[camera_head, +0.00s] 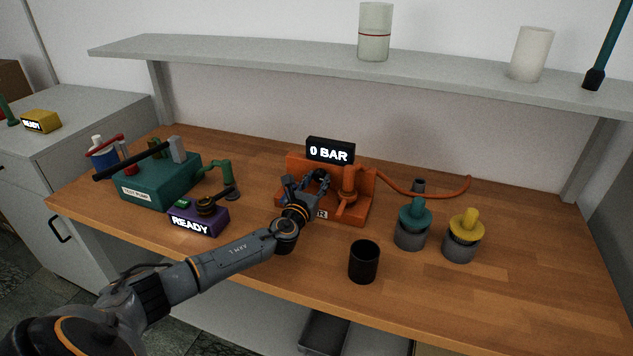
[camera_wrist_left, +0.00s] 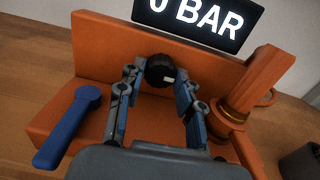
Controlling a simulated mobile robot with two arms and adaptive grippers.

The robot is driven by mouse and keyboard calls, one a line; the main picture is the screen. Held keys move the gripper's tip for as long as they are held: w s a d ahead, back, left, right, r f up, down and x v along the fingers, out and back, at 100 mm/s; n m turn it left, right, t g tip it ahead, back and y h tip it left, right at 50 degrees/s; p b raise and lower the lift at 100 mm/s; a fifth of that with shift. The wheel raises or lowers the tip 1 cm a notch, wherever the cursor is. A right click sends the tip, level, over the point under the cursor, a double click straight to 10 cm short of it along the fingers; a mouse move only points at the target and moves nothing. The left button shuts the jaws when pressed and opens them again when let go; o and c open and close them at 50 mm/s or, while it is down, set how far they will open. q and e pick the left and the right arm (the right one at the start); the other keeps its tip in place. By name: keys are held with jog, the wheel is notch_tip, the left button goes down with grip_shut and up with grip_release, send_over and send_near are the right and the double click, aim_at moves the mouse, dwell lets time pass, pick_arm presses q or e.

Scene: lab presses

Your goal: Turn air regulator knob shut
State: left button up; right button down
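The orange air regulator unit (camera_head: 358,207) stands on the wooden bench, under a black display (camera_head: 330,151) reading "0 BAR". In the left wrist view its round black knob (camera_wrist_left: 160,70) has a small white mark on its lower right. My left gripper (camera_head: 314,181) reaches the front of the unit. In the left wrist view my left gripper (camera_wrist_left: 160,80) has one finger on each side of the knob, open, with narrow gaps appearing beside it. A blue lever (camera_wrist_left: 68,127) is on the unit's left. My right gripper is not in view.
A teal test pump (camera_head: 160,182) and a purple "READY" box (camera_head: 198,218) stand left. A black cup (camera_head: 364,262), a teal-topped canister (camera_head: 412,228) and a yellow-topped one (camera_head: 463,236) stand right. An orange hose (camera_head: 420,194) runs behind. A shelf (camera_head: 300,62) hangs above.

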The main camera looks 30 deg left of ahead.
pick_arm(q)
jog(key=c, duration=0.5)
